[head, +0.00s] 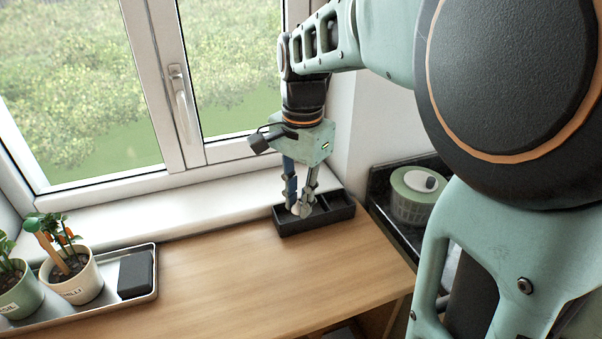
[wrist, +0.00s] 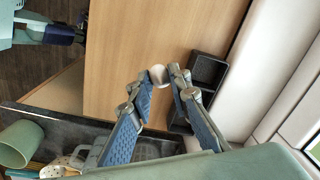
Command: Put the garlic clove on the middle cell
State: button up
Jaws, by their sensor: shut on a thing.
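The garlic clove (wrist: 158,73) is a small whitish lump between my fingertips in the wrist view. My gripper (wrist: 160,84) is shut on it, and it also shows in the head view (head: 299,207), pointing down. There the clove is hard to tell apart from the fingertips. The black tray with cells (head: 288,227) stands against the window sill. In the head view my fingertips overlap its left and middle part. In the wrist view the tray (wrist: 208,70) lies just right of the clove, and my right finger hides part of its cells. The height of the clove above the tray is unclear.
A metal tray (head: 140,298) at the left holds potted plants (head: 76,280) and a black block (head: 135,273). A green spinner bowl (head: 414,198) stands in the dark sink area at the right. The wooden counter (head: 230,285) between is clear.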

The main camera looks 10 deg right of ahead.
jog(key=shift+w+d, duration=0.2)
jog(key=shift+w, duration=0.1)
jog(key=w+d+f+p, duration=0.1)
jog(key=w+d+f, duration=0.25)
jog(key=w, duration=0.35)
send_over(314, 212)
jog(key=s, duration=0.1)
notch_tip(314, 212, down, 5)
jog(key=shift+a+f+p, duration=0.1)
jog(key=shift+a+p, duration=0.05)
jog(key=shift+p, duration=0.2)
jog(key=shift+w+d+f, duration=0.2)
jog(key=shift+w+f, duration=0.15)
jog(key=shift+f, duration=0.2)
jog(key=shift+w+f, duration=0.1)
jog(key=shift+f, duration=1.45)
jog(key=shift+f, duration=0.2)
jog(key=o, duration=0.6)
jog(key=shift+c, duration=0.2)
